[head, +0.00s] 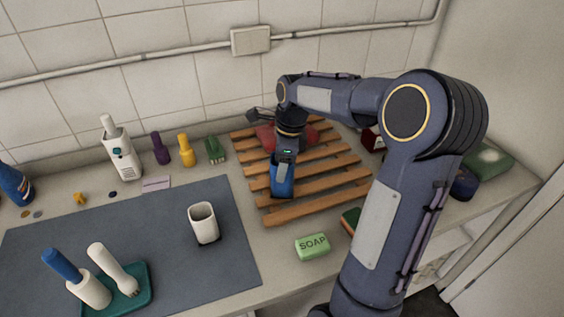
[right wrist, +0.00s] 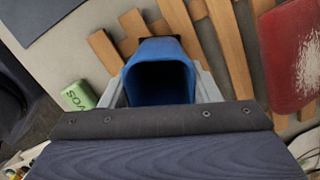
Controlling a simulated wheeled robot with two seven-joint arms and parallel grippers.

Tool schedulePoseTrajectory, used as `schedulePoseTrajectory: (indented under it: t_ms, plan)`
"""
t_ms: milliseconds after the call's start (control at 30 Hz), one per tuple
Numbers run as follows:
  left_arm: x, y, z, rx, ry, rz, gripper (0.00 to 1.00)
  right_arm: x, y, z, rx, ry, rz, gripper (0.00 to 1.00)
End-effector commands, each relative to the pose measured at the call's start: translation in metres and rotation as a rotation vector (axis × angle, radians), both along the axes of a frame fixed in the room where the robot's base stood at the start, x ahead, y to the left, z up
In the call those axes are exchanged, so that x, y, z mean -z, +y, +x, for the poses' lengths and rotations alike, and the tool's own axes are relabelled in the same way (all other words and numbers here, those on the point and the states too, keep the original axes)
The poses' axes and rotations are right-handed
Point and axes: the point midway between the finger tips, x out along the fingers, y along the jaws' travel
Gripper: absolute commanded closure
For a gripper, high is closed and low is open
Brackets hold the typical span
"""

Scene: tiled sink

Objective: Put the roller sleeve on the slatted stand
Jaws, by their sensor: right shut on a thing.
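The roller sleeve, seemingly the blue hollow piece (head: 281,184), is upright over the left part of the slatted stand (head: 318,204). My right gripper (head: 284,162) is shut on it from above. In the right wrist view the sleeve (right wrist: 160,82) shows its wide open end between the two grey fingers, with slats (right wrist: 232,50) beyond. I cannot tell whether its lower end touches the slats. My left gripper is not in view.
A red item (head: 266,136) lies on the stand's back part. A green soap bar (head: 312,246) lies in front of the stand. A white cup (head: 203,222) stands on the grey mat (head: 150,215). A green tray (head: 128,297) holds brushes. Bottles line the wall.

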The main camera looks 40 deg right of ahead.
Motion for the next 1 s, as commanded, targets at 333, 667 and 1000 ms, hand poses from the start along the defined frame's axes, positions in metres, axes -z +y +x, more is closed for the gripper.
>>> schedulePoseTrajectory:
  t_ms: [333, 667, 1000]
  plan:
    - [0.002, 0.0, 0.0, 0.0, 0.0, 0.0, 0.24, 0.003, 0.0, 0.0, 0.001, -0.001, -0.001, 0.31]
    - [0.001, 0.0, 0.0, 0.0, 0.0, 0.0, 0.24, 0.002, 0.0, 0.0, 0.0, 0.0, 0.0, 0.22]
    - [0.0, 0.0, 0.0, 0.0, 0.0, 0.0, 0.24, -0.045, -0.005, -0.003, 0.002, -0.007, -0.002, 0.22]
